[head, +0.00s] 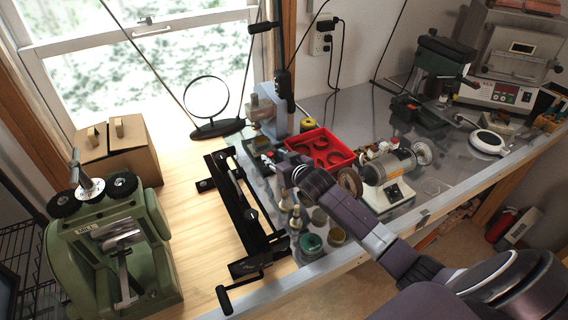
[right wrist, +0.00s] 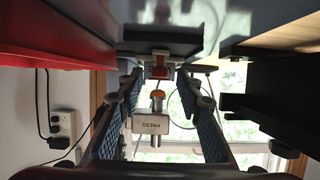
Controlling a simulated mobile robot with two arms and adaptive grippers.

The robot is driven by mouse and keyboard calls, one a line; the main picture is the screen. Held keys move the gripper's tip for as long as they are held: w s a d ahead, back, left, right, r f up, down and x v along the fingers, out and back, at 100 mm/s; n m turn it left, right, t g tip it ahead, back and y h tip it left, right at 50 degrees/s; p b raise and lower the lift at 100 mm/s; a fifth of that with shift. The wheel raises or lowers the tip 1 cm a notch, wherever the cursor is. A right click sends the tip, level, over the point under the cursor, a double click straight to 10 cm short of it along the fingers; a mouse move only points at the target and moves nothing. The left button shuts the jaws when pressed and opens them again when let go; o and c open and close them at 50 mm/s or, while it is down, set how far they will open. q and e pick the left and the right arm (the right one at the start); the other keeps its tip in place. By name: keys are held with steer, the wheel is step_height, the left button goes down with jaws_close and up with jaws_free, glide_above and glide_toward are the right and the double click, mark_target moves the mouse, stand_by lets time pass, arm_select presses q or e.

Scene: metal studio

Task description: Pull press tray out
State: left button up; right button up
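The press is a small grey machine (head: 279,116) standing behind my right gripper in the head view. In the right wrist view its grey body (right wrist: 151,124) carries the label PRESS. A dark flat part (right wrist: 160,38), which looks like the press tray, lies at the top middle, with a small red piece (right wrist: 159,68) at its edge. My right gripper (head: 284,162) reaches in beside the press. In the right wrist view its fingers (right wrist: 160,80) stand apart on either side of the red piece, with no visible contact. My left gripper is out of view.
A red tray (head: 318,148) lies just right of my right gripper. A black rail frame (head: 238,205) stands to the left, and small bottles and jars (head: 311,241) stand in front. A round stand (head: 217,128) is behind.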

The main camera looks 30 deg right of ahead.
steer(key=v, duration=1.1)
